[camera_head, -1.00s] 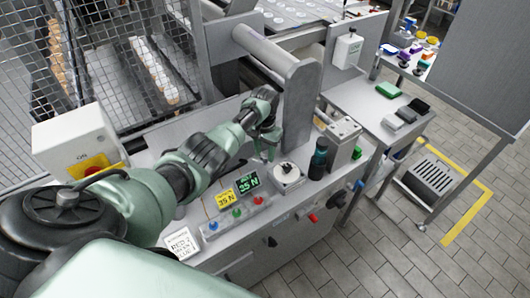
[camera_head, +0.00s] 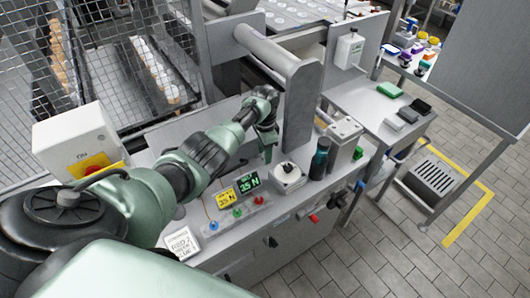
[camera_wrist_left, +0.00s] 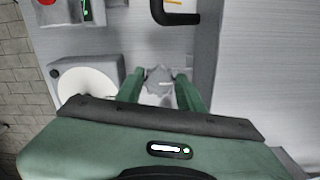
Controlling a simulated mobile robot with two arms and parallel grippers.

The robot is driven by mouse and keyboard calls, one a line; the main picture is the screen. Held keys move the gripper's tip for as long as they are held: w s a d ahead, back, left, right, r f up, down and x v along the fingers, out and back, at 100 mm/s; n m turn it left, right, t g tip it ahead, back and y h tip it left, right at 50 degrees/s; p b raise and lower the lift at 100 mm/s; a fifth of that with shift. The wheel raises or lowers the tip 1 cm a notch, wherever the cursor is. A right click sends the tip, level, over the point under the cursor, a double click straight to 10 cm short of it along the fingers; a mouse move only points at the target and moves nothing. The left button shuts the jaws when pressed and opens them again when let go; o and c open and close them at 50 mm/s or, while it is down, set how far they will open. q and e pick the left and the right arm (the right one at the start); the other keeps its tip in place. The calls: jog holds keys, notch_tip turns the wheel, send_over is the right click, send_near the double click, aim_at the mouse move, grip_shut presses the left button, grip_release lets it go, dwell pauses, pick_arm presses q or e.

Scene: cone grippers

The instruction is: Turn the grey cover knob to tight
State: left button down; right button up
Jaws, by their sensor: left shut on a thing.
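The grey cover knob (camera_wrist_left: 158,74) shows in the left wrist view as a small lobed grey piece between my green fingers. My left gripper (camera_wrist_left: 159,82) is shut on it, one finger on each side. In the head view my left gripper (camera_head: 268,153) points down behind the white dial unit, next to the grey upright post, and hides the knob there. I cannot read any tight mark beside the knob. My right gripper is not in view.
A white unit with a black-knobbed dial (camera_head: 287,175) stands close to the gripper; its disc shows in the wrist view (camera_wrist_left: 86,88). A black handle (camera_wrist_left: 175,17) lies beyond the knob.

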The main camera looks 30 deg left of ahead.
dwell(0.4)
pick_arm(q)
jog(key=c, duration=0.9)
grip_release()
jog(key=shift+r, duration=0.1)
notch_tip(320, 180, up, 8)
jog(key=shift+f, duration=0.2)
